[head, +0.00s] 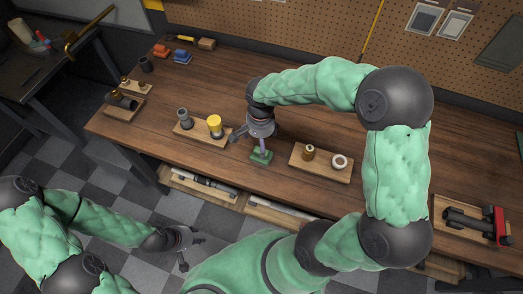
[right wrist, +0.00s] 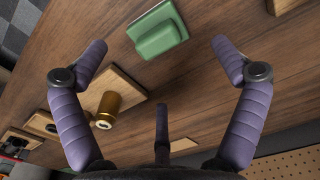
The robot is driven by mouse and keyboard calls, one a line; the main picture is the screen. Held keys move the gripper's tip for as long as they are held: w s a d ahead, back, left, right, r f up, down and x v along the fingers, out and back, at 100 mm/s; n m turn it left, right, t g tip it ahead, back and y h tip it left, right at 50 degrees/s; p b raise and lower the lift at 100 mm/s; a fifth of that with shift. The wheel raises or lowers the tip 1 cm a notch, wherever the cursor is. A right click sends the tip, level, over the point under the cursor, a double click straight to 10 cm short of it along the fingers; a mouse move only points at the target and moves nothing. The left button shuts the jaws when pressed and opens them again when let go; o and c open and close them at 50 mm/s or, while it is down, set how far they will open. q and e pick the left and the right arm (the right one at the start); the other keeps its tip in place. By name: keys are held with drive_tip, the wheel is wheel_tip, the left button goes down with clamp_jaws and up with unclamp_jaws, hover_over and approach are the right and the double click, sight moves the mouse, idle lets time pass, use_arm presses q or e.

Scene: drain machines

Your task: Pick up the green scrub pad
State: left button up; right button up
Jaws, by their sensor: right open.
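The green scrub pad (head: 261,157) lies on the wooden workbench near its front edge, between two small wooden boards. In the right wrist view the pad (right wrist: 158,38) is a green block with a raised part, at top centre. My right gripper (head: 250,143) is over the bench just behind the pad, pointing down. In the right wrist view its purple fingers (right wrist: 160,62) are spread wide with nothing between them, and the pad is beyond their tips. My left gripper (head: 188,252) hangs over the floor in front of the bench, with its fingers apart and empty.
Left of the pad, a board (head: 192,135) bears a grey fitting and a yellow-topped one (head: 215,125). To the right, another board (head: 321,164) bears a brass piece and a white ring. A red tool (head: 498,225) lies far right. Bare wood is behind the pad.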

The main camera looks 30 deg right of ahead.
sight(255, 157)
wheel_tip(255, 157, down, 2)
drive_tip(key=shift+s+f, duration=0.1)
drive_tip(key=shift+f, duration=0.15)
drive_tip(key=shift+f+b, duration=0.3)
drive_tip(key=shift+f, duration=0.1)
wheel_tip(255, 157, down, 5)
drive_tip(key=shift+f+b, duration=0.1)
drive_tip(key=shift+b, duration=0.65)
drive_tip(key=c, duration=1.3)
